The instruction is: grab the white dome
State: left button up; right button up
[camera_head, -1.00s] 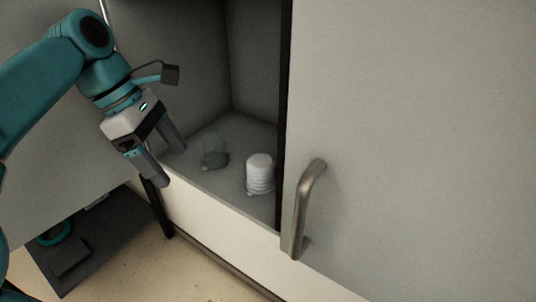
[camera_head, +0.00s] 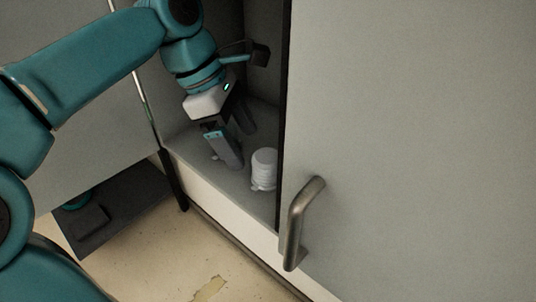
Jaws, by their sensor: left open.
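The white dome (camera_head: 264,168) is a ribbed white piece with a rounded top. It stands upright on the cabinet floor, near the front edge and beside the right-hand door. My left gripper (camera_head: 244,148) is inside the cabinet opening, just left of the dome. Its fingers point down and toward the right, open and apart from the dome. A second, dim grey object stood left of the dome a moment ago. It is now almost wholly hidden behind my gripper fingers. My right gripper is not in view.
A closed grey cabinet door (camera_head: 410,130) with a metal bar handle (camera_head: 301,222) bounds the opening on the right. The cabinet's pale front edge (camera_head: 215,197) runs below the opening. A dark low platform (camera_head: 125,208) lies at the lower left, over tan floor.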

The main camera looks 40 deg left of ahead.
aim_at(266, 156)
pick_arm(q)
jog(key=shift+w+d, duration=0.45)
jog(key=shift+d, duration=0.3)
jog(key=shift+d+r, duration=0.1)
jog(key=shift+d, duration=0.45)
jog(key=shift+d+f, duration=0.25)
jog(key=shift+d, duration=0.1)
jog(key=x, duration=0.5)
jog(key=shift+w+a+r, duration=0.1)
jog(key=shift+w, duration=0.25)
jog(key=shift+s+a+r, duration=0.1)
jog(key=shift+s, duration=0.2)
jog(key=shift+w, duration=0.25)
jog(key=c, duration=1)
jog(key=shift+s, duration=0.15)
